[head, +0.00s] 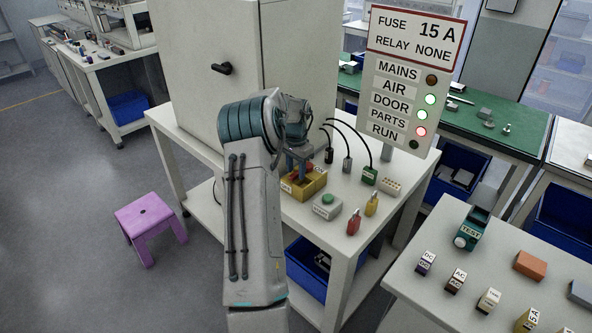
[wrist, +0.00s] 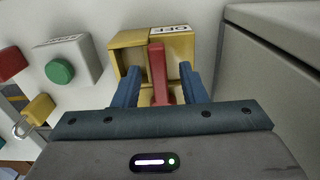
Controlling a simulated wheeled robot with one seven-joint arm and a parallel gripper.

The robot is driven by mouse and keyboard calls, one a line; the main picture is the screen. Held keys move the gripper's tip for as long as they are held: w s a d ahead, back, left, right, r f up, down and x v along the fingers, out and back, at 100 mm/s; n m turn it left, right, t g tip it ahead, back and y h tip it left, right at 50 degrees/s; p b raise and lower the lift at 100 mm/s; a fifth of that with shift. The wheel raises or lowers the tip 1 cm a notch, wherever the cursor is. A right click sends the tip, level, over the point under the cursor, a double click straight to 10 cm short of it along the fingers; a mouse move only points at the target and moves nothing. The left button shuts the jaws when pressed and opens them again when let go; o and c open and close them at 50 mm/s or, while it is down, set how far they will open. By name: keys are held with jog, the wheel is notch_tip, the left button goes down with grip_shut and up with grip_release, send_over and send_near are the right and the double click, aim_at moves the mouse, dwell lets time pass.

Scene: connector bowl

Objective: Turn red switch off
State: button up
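The red switch is a yellow box (head: 309,189) with a red lever (wrist: 157,75), on the white table beside the cabinet. In the wrist view, the box (wrist: 130,39) has a white label reading OFF (wrist: 170,29) at its top right edge. The lever stands between my gripper's fingers. My gripper (wrist: 160,78) is open, with a finger on each side of the lever and visible gaps to both. In the head view, my gripper (head: 298,166) points down over the box and hides part of the lever. Which way the lever is set is hard to tell.
A green button box (head: 327,207), red padlock (head: 354,223) and yellow padlock (head: 372,204) are close to the switch. The cabinet (head: 205,60) rises close by. A sign panel (head: 414,85) shows lit AIR, DOOR and PARTS lamps.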

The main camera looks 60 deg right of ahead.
aim_at(296, 173)
notch_tip(296, 173, up, 13)
jog(key=shift+r+b, duration=0.2)
jog(key=shift+b, duration=0.15)
jog(key=shift+f, duration=0.1)
dwell(0.6)
